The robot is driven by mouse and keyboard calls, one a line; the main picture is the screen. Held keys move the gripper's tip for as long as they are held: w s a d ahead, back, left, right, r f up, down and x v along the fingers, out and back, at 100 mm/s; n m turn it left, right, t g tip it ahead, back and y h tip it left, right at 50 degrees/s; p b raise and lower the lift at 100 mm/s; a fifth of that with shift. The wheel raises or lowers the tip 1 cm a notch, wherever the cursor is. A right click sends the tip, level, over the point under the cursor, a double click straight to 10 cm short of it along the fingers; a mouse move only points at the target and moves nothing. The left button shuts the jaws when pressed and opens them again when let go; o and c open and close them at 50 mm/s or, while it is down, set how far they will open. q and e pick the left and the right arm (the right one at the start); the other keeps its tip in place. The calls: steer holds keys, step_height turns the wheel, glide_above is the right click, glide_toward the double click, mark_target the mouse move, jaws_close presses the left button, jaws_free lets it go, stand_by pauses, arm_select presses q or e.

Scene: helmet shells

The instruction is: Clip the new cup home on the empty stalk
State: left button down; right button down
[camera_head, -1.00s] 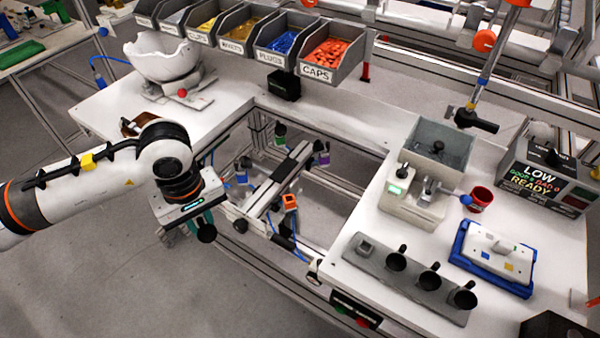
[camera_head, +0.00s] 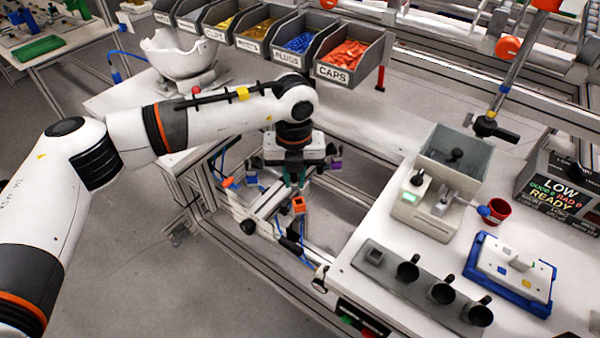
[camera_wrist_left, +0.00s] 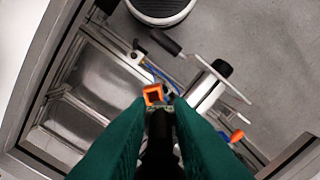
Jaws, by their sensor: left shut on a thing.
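My left gripper (camera_head: 293,182) points down over the frame in the gap between the benches, shut on a black part. In the left wrist view its green fingers (camera_wrist_left: 160,118) close on this black cup (camera_wrist_left: 160,150), seen from behind, so its shape is mostly hidden. Just beyond the fingertips is an orange square socket (camera_wrist_left: 153,95); in the head view this orange socket (camera_head: 299,205) stands below and slightly right of the gripper. I cannot tell whether cup and socket touch, nor which stalk is empty. My right gripper is not in view.
On the right bench, a grey rack (camera_head: 400,282) holds three black cups (camera_head: 443,291) and has a bare square place. Near it are a blue tray (camera_head: 540,308), a red cup (camera_head: 496,211) and a grey-topped machine (camera_head: 437,205). Labelled bins (camera_head: 349,75) line the back.

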arm_select(q)
steer(key=n, duration=0.1)
steer(key=d+n, duration=0.1)
steer(key=shift+w+r+n, duration=0.1)
steer(key=shift+w+n, duration=0.2)
steer(key=shift+w, duration=0.1)
steer(key=shift+b, duration=0.35)
